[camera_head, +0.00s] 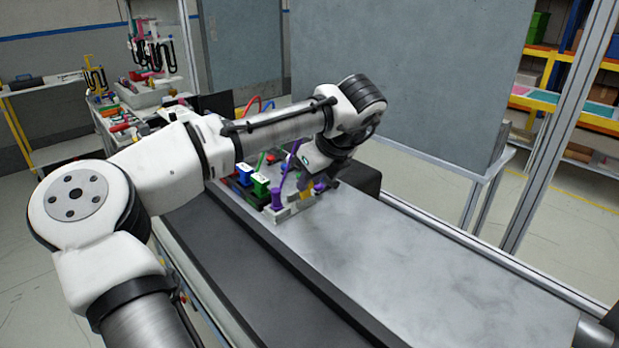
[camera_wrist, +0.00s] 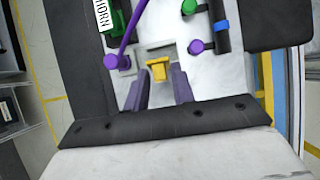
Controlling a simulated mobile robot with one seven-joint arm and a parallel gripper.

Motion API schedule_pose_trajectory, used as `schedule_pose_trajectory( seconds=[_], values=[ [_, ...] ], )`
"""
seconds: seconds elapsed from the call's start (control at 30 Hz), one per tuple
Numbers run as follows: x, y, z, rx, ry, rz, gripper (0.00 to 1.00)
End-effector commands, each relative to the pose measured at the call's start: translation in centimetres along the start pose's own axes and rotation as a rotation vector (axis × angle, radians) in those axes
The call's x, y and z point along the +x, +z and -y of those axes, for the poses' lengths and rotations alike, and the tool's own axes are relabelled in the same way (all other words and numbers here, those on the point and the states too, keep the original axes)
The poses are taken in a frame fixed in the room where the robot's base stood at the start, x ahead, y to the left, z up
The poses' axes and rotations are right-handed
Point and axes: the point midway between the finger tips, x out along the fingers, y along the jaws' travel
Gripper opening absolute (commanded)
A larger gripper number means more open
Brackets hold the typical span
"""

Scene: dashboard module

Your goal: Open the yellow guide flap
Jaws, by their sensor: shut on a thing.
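The yellow guide flap (camera_wrist: 158,71) is a small yellow piece in the wrist view, in front of a pale grey holder (camera_wrist: 158,47). My gripper (camera_wrist: 158,82) has its two grey-purple fingers on either side of the flap, shut on it. Part of the flap is hidden between the fingertips. In the head view, my gripper points down at the dashboard module (camera_head: 290,210), and a bit of yellow (camera_head: 306,193) shows below it. My wrist hides much of the contact there.
A purple cable (camera_wrist: 130,35) runs just left of the flap, beside a green connector block (camera_wrist: 115,15) lettered HORN. A dark bar with green, blue and purple parts (camera_wrist: 221,28) lies to the right. The grey tabletop (camera_head: 430,265) is clear on the right.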

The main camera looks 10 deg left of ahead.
Motion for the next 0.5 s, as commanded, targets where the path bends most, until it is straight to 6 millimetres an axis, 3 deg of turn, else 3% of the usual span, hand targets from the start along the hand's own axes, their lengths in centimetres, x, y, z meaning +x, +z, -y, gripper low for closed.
schedule_pose_trajectory(
  seconds=[0.23, 0.5],
  values=[
    [0.2, -1.6, 0.1, 0.003, -0.002, 0.216, 0.02],
    [-0.2, -1.8, 0.0, -0.003, -0.001, 0.288, 0.02]
  ],
)
